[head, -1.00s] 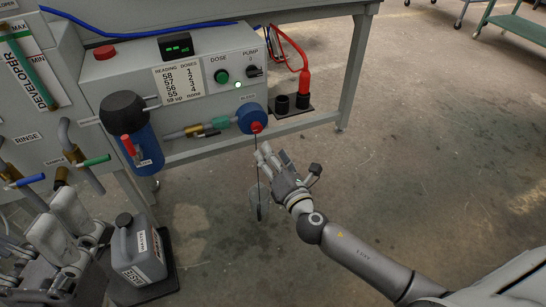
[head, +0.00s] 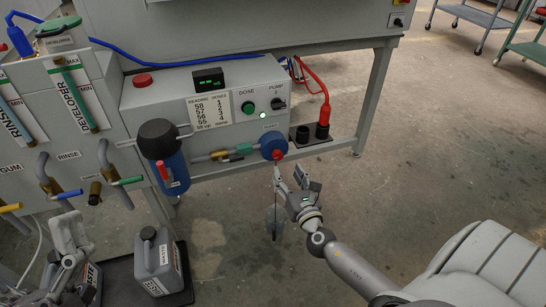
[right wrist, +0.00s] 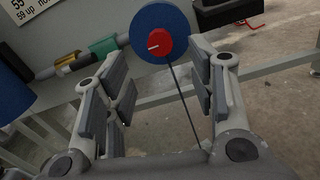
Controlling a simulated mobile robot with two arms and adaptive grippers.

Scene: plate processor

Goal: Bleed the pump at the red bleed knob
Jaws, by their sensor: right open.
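The red bleed knob (head: 278,154) sits on the front of the round blue pump head (head: 268,143), low on the grey dosing panel. In the right wrist view the red knob (right wrist: 158,44) with a white mark lies ahead of the fingers, on the blue disc (right wrist: 180,20). My right gripper (head: 292,180) is open and empty, just below and in front of the knob, apart from it. A thin dark line hangs from the pump to a clear container (head: 274,222) below. My left gripper (head: 66,228) is at the lower left; its finger opening is unclear.
The panel carries a green dose button (head: 248,107), a pump switch (head: 278,103) and a lit display (head: 208,79). A blue filter housing (head: 168,165) hangs to the left. A waste jug (head: 157,262) stands on the floor tray.

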